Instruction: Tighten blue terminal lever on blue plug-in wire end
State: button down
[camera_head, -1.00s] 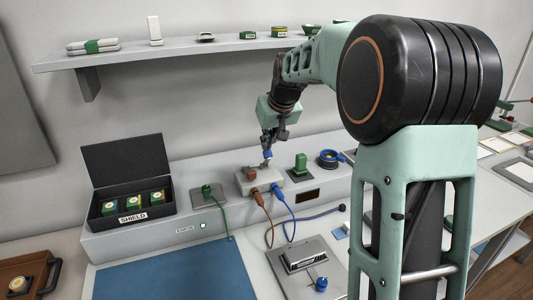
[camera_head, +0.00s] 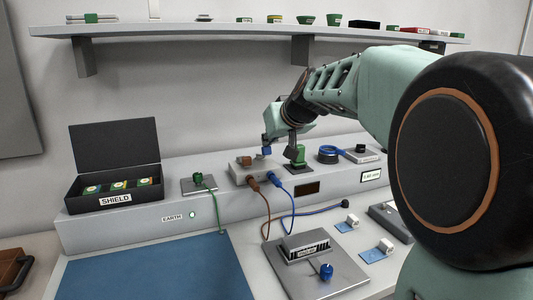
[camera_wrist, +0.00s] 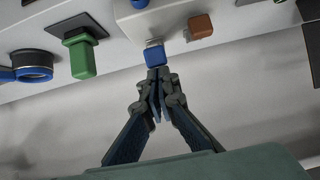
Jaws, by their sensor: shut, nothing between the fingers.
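The pale terminal box (camera_head: 240,171) stands on the grey bench unit. Its brown lever (camera_head: 245,160) and blue lever (camera_head: 266,151) are on top. A brown plug (camera_head: 253,183) and a blue plug-in wire end (camera_head: 275,180) sit at its front, with wires running down. My gripper (camera_wrist: 158,76) is shut and empty, its fingertips right at the blue lever (camera_wrist: 155,56) in the wrist view. I cannot tell whether they touch it. The brown lever (camera_wrist: 200,27) is beside it there. The fingers are small and partly hidden in the head view.
A green block (camera_head: 299,154) stands close to the right of the terminal box; it also shows in the wrist view (camera_wrist: 79,57). The SHIELD box (camera_head: 115,200) is at left. A shelf (camera_head: 230,31) runs above.

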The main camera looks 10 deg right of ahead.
aim_at(268, 153)
jog(key=shift+s+d+f+b, duration=0.1)
jog(key=shift+s+f+b, duration=0.5)
jog(key=shift+b, duration=0.6)
jog(key=shift+s+d+f+b, duration=0.1)
jog(key=shift+s+f+b, duration=0.25)
jog(key=shift+f+b, duration=0.6)
jog(key=shift+r+b, duration=0.2)
jog(key=shift+b, duration=0.1)
jog(key=shift+s, duration=0.15)
jog(key=shift+s+d+b, duration=0.1)
jog(key=shift+s+b, duration=0.45)
jog(key=shift+b, duration=0.05)
jog(key=shift+s, duration=0.2)
